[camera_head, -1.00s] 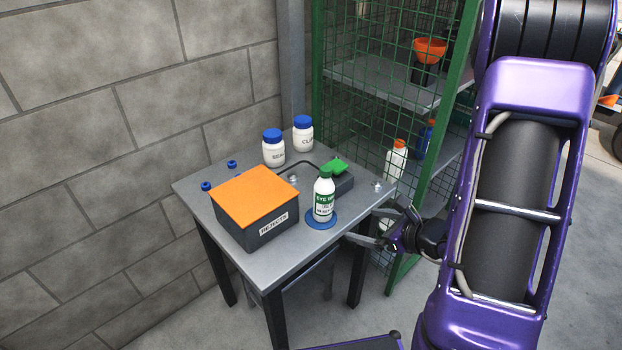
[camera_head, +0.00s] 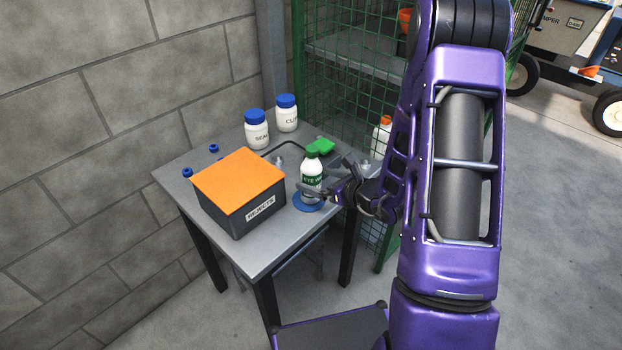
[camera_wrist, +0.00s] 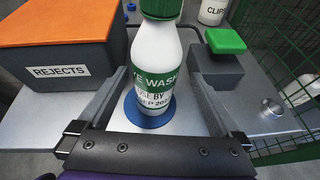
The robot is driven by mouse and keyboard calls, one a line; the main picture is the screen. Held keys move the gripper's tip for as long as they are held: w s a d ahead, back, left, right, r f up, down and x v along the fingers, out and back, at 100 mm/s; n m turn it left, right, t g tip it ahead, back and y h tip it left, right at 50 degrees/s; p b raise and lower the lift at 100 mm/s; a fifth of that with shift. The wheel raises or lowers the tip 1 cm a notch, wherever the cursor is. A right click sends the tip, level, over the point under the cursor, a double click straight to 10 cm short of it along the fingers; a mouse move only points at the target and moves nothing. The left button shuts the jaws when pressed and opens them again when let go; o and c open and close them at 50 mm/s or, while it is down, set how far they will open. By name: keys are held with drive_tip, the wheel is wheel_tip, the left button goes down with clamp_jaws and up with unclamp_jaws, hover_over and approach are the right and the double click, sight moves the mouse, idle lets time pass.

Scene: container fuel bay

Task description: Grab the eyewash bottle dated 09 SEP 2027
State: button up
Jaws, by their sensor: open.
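The eyewash bottle (camera_head: 311,177) is white with a green cap and a green label band. It stands upright on a round blue mat (camera_head: 307,203) on the grey table. In the wrist view the bottle (camera_wrist: 156,65) stands between the two fingers of my gripper (camera_wrist: 152,98). Its label reads "...E WASH", "USE BY" and a partly hidden date ending "...EP 202...". The day and last digit cannot be read. My gripper (camera_head: 322,189) is open around the bottle, with a gap visible on both sides in the wrist view.
A dark box labelled REJECTS (camera_head: 240,212) with an orange lid stands left of the bottle. A dark block with a green top (camera_head: 320,146) stands behind. Two blue-capped jars (camera_head: 256,130) (camera_head: 287,113) stand at the back. A green mesh cage (camera_head: 345,90) borders the table's right side.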

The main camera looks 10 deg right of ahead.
sight(304, 177)
drive_tip(key=x, duration=0.5)
drive_tip(key=shift+a+f, duration=0.2)
drive_tip(key=shift+a, duration=0.1)
clamp_jaws()
